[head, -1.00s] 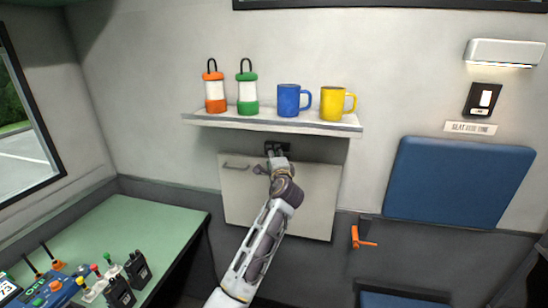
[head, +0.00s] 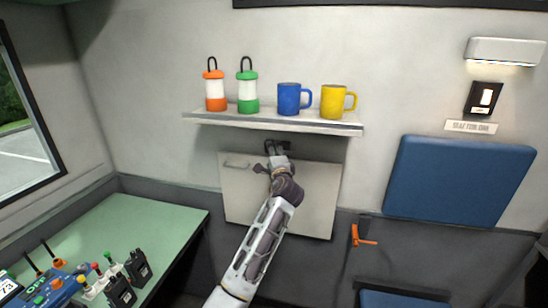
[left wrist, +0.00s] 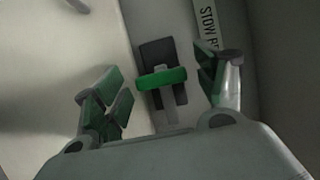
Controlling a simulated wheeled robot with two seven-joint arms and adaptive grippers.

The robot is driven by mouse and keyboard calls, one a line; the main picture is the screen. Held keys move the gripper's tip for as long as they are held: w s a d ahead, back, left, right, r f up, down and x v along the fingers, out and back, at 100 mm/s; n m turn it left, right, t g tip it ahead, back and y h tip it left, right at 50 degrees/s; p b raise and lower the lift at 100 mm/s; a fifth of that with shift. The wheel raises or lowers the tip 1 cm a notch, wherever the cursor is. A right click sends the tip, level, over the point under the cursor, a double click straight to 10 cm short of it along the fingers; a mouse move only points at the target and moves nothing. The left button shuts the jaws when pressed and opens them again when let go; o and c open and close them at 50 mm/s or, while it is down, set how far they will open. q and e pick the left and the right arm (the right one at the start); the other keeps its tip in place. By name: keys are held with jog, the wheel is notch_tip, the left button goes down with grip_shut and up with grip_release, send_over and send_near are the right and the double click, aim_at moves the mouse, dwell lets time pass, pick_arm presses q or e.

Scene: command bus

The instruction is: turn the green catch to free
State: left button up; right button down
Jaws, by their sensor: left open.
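The green catch (left wrist: 161,78) is a short green bar on a dark bracket (left wrist: 158,52) in the left wrist view. The bar lies nearly crosswise there, over a narrow grey strip. My left gripper (left wrist: 163,84) is open with one finger on each side of the catch, and gaps show between the bar and both fingers. In the head view my left gripper (head: 277,150) is at the top edge of the pale panel (head: 312,195), just under the shelf, and the green bar cannot be made out there. My right gripper is not in view.
The shelf (head: 225,121) above the gripper holds two lanterns (head: 247,92) and two mugs (head: 289,99). A partly hidden label (left wrist: 208,22) sits by the catch. An orange lever (head: 360,238) is at right, a green desk (head: 140,225) at left.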

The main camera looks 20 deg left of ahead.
pick_arm(q)
jog(key=v, duration=1.2)
dwell(0.6)
